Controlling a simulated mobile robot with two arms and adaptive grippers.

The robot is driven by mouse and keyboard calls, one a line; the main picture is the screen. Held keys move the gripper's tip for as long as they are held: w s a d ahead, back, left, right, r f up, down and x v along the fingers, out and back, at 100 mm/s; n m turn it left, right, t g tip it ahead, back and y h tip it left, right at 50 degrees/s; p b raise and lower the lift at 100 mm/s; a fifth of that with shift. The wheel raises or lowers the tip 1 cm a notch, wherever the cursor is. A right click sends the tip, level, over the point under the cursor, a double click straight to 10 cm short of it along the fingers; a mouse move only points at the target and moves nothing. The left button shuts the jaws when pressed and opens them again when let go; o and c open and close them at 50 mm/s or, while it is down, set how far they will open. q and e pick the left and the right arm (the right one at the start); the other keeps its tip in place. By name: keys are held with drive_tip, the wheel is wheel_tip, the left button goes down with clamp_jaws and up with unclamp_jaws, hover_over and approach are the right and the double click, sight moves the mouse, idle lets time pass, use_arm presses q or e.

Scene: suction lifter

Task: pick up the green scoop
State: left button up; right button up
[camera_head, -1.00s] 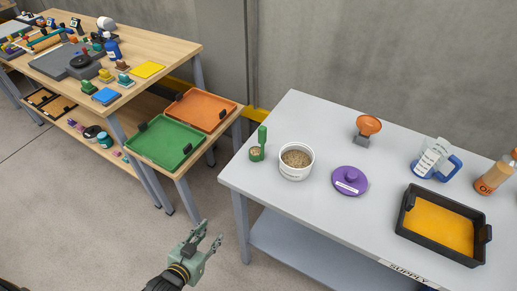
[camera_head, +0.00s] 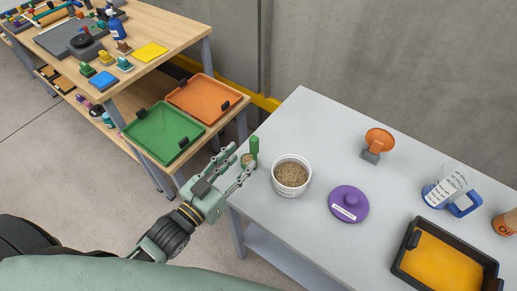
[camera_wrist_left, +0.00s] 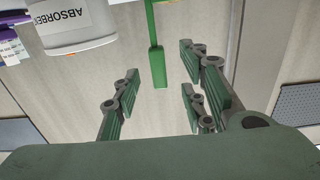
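In the left wrist view, the picture is upside down and the scoop's green handle (camera_wrist_left: 157,65) shows between the spread fingers, beyond the tips. I cannot tell whether any finger touches it. My right gripper is not in view.
A white tub (camera_head: 291,188) of granules, labelled absorbent, stands just right of the scoop. A purple lid (camera_head: 348,204) and an orange item (camera_head: 379,142) are further right. Green (camera_head: 138,137) and orange (camera_head: 232,97) trays sit on the lower shelf at left.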

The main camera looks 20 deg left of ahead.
sight(252, 149)
use_arm(q)
drive_tip(key=w, duration=0.1)
drive_tip(key=w+p, duration=0.1)
drive_tip(key=w+d+r, duration=0.1)
drive_tip(key=shift+d+p, duration=0.1)
drive_tip(key=shift+p, duration=0.25)
drive_tip(key=x, duration=0.2)
drive_tip(key=shift+w+d+f+p, duration=0.2)
drive_tip(key=shift+w+p, duration=0.05)
drive_tip(key=shift+p, duration=0.15)
drive_tip(key=shift+w+d+f, duration=0.15)
drive_tip(key=shift+w, duration=0.25)
drive_tip(key=c, duration=0.7)
clamp_jaws()
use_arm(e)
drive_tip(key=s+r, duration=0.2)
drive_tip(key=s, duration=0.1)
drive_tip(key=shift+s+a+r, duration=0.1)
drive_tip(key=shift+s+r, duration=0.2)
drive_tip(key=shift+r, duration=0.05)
